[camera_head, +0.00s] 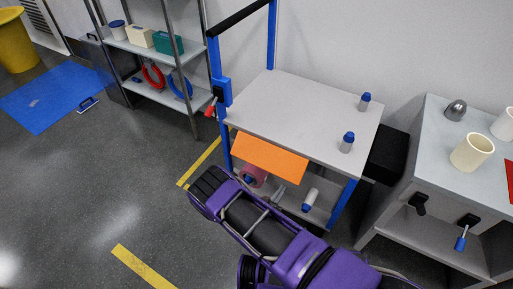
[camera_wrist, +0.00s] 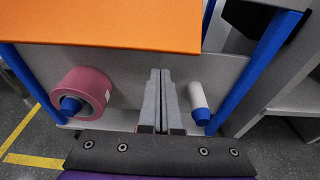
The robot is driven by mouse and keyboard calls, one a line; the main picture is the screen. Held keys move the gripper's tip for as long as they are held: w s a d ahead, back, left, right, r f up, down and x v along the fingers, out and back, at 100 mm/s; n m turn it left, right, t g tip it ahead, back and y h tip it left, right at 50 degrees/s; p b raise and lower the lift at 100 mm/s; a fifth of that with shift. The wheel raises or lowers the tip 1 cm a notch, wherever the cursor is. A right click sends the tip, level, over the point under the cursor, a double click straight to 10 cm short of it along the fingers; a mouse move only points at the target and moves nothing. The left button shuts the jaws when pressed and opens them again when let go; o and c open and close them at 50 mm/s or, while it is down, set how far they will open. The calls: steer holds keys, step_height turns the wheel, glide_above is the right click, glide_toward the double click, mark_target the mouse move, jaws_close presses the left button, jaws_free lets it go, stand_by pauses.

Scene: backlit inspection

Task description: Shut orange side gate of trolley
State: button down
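The orange side gate (camera_head: 269,157) is a flat panel at the front edge of the trolley's grey top deck (camera_head: 300,110), sloping outward and down. In the wrist view the orange gate (camera_wrist: 110,25) fills the top left, above my fingers. My gripper (camera_head: 279,190) is low in front of the trolley, just below the gate's lower edge. In the wrist view my gripper (camera_wrist: 160,75) has its two grey fingers together with nothing seen between them. No contact with the gate shows. The blue trolley frame (camera_wrist: 268,60) stands to the right of the fingers.
On the lower shelf, a pink roll (camera_wrist: 82,92) lies left of my fingers and a white, blue-capped bottle (camera_wrist: 197,100) right. A grey bench (camera_head: 430,175) is close on the right. Floor at left is open.

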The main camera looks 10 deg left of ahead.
steer(key=s+a+f, duration=0.1)
steer(key=s+a, duration=0.1)
steer(key=s, duration=0.3)
steer(key=shift+s+f+b, duration=0.15)
steer(key=shift+s+b, duration=0.15)
steer(key=shift+s, duration=0.05)
